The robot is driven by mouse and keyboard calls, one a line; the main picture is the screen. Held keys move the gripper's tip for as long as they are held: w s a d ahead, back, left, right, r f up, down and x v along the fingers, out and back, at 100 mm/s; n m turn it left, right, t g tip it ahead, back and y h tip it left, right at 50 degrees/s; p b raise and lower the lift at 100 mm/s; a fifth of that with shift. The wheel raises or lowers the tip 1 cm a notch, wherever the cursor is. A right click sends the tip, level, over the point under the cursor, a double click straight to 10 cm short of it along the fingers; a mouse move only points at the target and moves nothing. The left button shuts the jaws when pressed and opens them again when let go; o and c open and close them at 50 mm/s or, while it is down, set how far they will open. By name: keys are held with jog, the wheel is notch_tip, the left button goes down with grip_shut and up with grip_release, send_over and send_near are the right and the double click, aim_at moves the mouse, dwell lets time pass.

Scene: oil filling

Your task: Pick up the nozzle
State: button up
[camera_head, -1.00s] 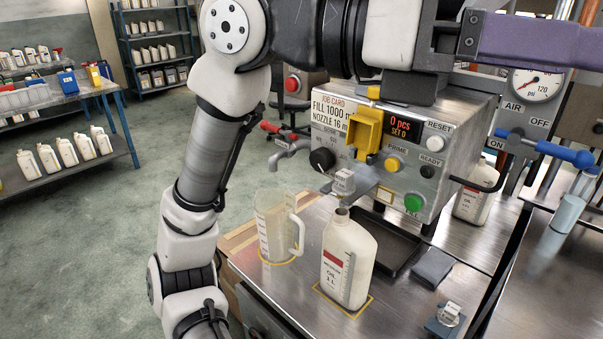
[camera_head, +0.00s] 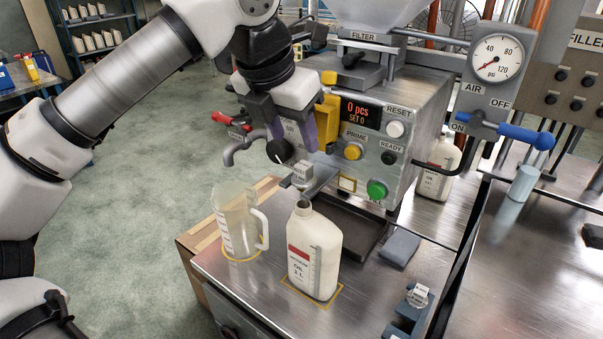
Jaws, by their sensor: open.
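One small metal nozzle (camera_head: 302,173) with a pale label sits on the filling machine's outlet, just above the open neck of a white oil bottle (camera_head: 314,258). A second nozzle-like metal piece (camera_head: 418,296) with a label stands on a blue-grey holder at the front right of the bench. My gripper (camera_head: 292,143) has purple fingers spread apart, pointing down in front of the machine's face. It appears above the outlet nozzle in the picture, with nothing seen between the fingers. It hides part of the panel and job card.
A clear measuring jug (camera_head: 236,222) stands left of the bottle. The filling machine (camera_head: 425,110) has a yellow bracket (camera_head: 328,112) close to my fingers. A blue air lever (camera_head: 515,133) juts out at right.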

aim_at(303, 164)
jog(key=p+x, duration=0.2)
jog(key=x, duration=0.5)
jog(key=shift+w+f, duration=0.2)
jog(key=shift+w, duration=0.05)
grip_shut()
jog(key=shift+r, duration=0.15)
notch_tip(303, 164, up, 20)
jog(key=b, duration=0.2)
dwell(0.4)
